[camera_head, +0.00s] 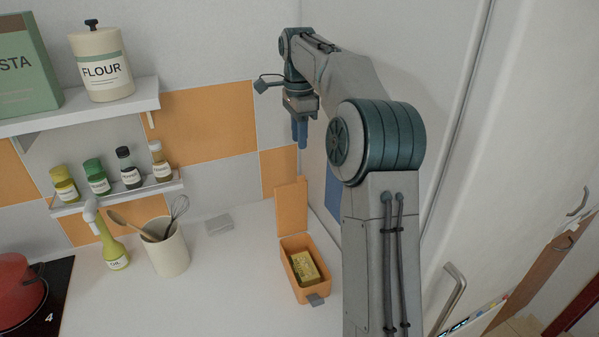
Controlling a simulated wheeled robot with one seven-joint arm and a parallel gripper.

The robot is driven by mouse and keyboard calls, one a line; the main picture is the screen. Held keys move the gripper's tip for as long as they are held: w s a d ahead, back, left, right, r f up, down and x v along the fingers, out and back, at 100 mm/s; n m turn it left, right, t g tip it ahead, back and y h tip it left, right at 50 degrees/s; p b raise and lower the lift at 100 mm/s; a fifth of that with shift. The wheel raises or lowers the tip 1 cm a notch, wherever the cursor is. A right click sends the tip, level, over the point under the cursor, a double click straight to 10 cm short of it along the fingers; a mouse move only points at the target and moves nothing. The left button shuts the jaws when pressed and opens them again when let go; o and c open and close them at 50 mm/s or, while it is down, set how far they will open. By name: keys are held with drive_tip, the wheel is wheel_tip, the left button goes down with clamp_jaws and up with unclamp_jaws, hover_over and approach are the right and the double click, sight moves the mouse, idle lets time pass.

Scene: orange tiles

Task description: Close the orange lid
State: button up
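An orange box (289,272) stands on the white counter near the wall. Its orange lid (291,207) is open and stands upright at the back edge of the box. A yellow packet (305,268) lies inside the box, and a grey tab (316,300) sticks out at its front. My gripper (300,134) points down, above and slightly right of the lid, apart from it in the picture. Its blue fingers overlap in this view, so I cannot tell whether they are open or shut.
A utensil crock (167,252), an oil bottle (113,250) and a red pot (20,284) stand to the left. Shelves with spice jars (98,178) and a flour canister (102,67) are on the wall. A tall white cabinet (480,160) is at the right.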

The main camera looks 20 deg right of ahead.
wheel_tip(320, 180, down, 11)
drive_tip(key=shift+r+p, duration=0.1)
drive_tip(key=shift+p, duration=0.6)
drive_tip(key=shift+s, duration=0.1)
clamp_jaws()
